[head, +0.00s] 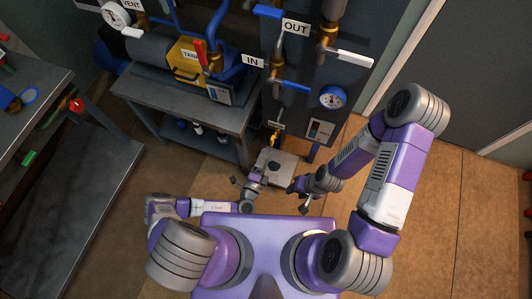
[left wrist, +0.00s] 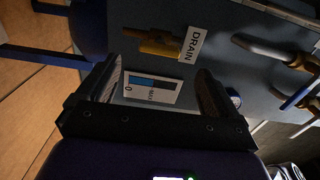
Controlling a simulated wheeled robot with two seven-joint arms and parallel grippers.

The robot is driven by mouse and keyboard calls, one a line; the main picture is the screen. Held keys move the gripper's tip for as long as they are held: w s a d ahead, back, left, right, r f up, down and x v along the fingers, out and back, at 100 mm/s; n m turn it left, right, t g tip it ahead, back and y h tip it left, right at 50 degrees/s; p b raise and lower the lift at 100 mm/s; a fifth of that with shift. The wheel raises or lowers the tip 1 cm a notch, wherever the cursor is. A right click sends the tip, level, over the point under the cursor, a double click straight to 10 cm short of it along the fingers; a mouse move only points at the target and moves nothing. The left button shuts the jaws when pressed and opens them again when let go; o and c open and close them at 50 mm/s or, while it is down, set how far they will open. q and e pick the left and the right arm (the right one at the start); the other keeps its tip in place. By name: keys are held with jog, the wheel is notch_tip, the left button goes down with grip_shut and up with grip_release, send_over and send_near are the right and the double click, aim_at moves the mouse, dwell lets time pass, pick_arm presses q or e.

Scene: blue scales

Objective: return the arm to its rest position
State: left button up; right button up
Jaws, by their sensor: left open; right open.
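My left gripper (head: 262,164) is in front of the dark panel in the head view, low and near the middle. In the left wrist view its two fingers (left wrist: 160,84) are apart with nothing held between them. A white plate with a blue bar (left wrist: 152,88) shows behind the gap. My right gripper (head: 299,195) is lower and to the right in the head view, at the end of my folded right arm. It is open, and I see nothing in it.
A grey bench (head: 190,112) with a yellow and blue machine (head: 188,62) stands left of the panel. The panel (head: 352,75) carries pipes, valves and a gauge (head: 332,97). A DRAIN label (left wrist: 192,45) sits by a brass fitting. A dark table (head: 75,190) is at left. Floor at right is clear.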

dwell(0.6)
pick_arm(q)
jog(key=s+d+r+m+g+h, duration=0.2)
jog(key=s+m+g+h, duration=0.2)
jog(key=s+m+g, duration=0.8)
jog(key=s+d+r+m+g+h, duration=0.1)
jog(key=s+r+m+g+h, duration=0.4)
jog(key=m, duration=1.4)
jog(key=s+a+f+m+g+y, duration=0.2)
jog(key=a+f+m+g+y, duration=0.2)
jog(key=a+m+y, duration=0.3)
jog(key=w+a+r+m+t+y+p, duration=0.1)
jog(key=w+a+r+m+t+y, duration=0.1)
jog(key=m, duration=0.8)
jog(key=w+r+t+y, duration=0.1)
jog(key=w+r+t, duration=0.1)
jog(key=w+r, duration=0.1)
jog(key=shift+a, duration=0.35)
